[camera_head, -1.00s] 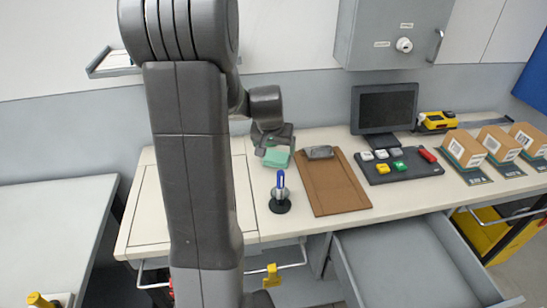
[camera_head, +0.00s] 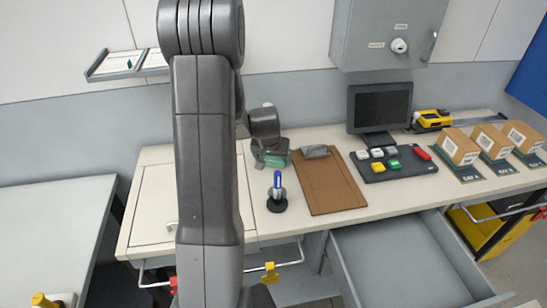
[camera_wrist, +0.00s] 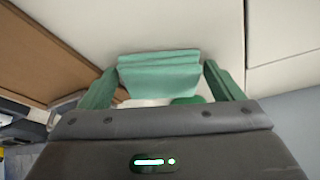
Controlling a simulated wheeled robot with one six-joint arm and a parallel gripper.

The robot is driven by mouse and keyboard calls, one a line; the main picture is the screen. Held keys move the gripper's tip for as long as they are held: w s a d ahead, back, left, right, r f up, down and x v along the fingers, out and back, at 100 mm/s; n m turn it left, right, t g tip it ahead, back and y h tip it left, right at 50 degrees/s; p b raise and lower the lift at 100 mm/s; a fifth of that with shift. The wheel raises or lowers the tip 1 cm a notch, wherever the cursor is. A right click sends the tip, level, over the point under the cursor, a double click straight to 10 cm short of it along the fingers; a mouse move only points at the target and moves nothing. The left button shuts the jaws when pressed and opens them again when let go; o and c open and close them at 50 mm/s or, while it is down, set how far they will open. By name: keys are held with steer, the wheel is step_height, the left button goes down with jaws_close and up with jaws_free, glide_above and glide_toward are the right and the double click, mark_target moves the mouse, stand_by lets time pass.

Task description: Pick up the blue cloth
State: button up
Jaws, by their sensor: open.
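The cloth is a folded teal-green stack (camera_head: 277,160) on the back of the bench, left of the brown clipboard; no plainly blue cloth shows. In the wrist view the cloth (camera_wrist: 160,72) lies ahead of my gripper (camera_wrist: 163,80), between its two green fingers. The fingers are spread, with a finger on each side of the cloth, and they do not visibly pinch it. In the head view my gripper (camera_head: 270,155) is low over the cloth and hides part of it. A rounded dark green shape and a whitish patch show just below the cloth in the wrist view, unclear.
Further right are a monitor (camera_head: 382,108), a button panel (camera_head: 394,165) and boxes (camera_head: 460,147). An open drawer (camera_head: 405,262) juts out below.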

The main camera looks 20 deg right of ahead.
steer(key=c, duration=0.8)
steer(key=shift+a+r, duration=0.1)
steer(key=shift+r, duration=0.05)
steer(key=shift+a+r+b, duration=0.3)
steer(key=shift+a+b, duration=0.05)
steer(key=shift+a, duration=0.05)
steer(key=a+r+b, duration=0.1)
steer(key=a+r, duration=0.1)
steer(key=a, duration=0.2)
steer(key=a+r+b, duration=0.1)
steer(key=a+r, duration=0.1)
steer(key=a, duration=0.2)
steer(key=a+r+b, duration=0.2)
steer(key=a+r, duration=0.1)
steer(key=a, duration=0.2)
steer(key=shift+s+r, duration=0.1)
steer(key=shift+s, duration=0.2)
steer(key=o, duration=0.4)
steer(key=shift+c, duration=1.2)
steer(key=shift+b, duration=0.3)
